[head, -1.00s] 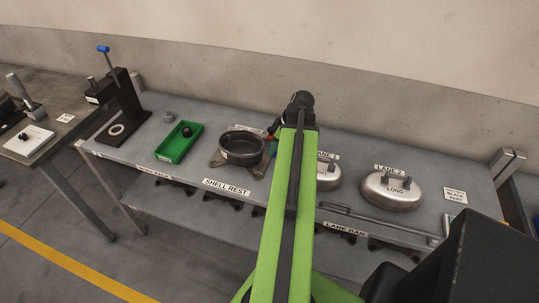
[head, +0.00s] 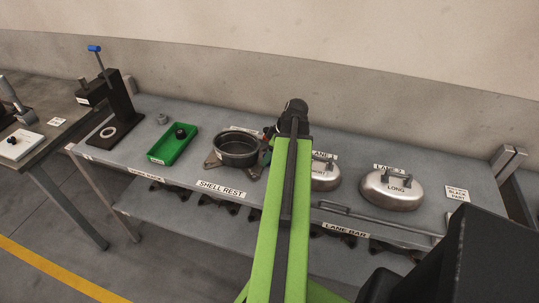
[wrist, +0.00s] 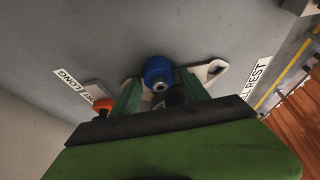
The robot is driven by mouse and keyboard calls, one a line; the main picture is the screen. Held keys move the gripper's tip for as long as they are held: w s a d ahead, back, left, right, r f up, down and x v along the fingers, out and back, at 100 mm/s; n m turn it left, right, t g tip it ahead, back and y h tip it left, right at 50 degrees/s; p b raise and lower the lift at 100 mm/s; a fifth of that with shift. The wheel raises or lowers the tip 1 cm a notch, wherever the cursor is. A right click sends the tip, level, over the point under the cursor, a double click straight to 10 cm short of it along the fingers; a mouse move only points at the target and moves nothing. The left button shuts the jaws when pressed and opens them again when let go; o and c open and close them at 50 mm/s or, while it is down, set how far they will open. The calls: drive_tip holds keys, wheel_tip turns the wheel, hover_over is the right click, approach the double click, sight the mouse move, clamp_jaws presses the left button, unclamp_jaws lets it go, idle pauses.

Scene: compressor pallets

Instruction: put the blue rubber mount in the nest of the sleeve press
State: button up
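My gripper (wrist: 160,82) shows in the wrist view with its green fingers on either side of the blue rubber mount (wrist: 158,70), which sits between the fingertips. The fingers look closed on it. In the head view my arm hides most of the gripper, just right of the shell rest, and I cannot see the mount there. A black press (head: 119,100) with a blue-tipped lever stands at the left end of the grey bench. A pale ring (head: 108,133) lies on its base, and looks empty. I cannot read a label naming it the sleeve press.
A green tray (head: 160,155) with a dark part (head: 180,131) lies between the press and the round shell rest (head: 237,150). A small grey part (head: 162,119) stands behind the tray. Metal covers (head: 391,190) stand at right. Another table (head: 50,147) with a lever fixture is at far left.

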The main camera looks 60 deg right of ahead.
drive_tip(key=shift+o, duration=0.4)
drive_tip(key=shift+r, duration=0.2)
drive_tip(key=p+v, duration=1.1)
drive_tip(key=v, duration=0.1)
drive_tip(key=shift+f, duration=0.1)
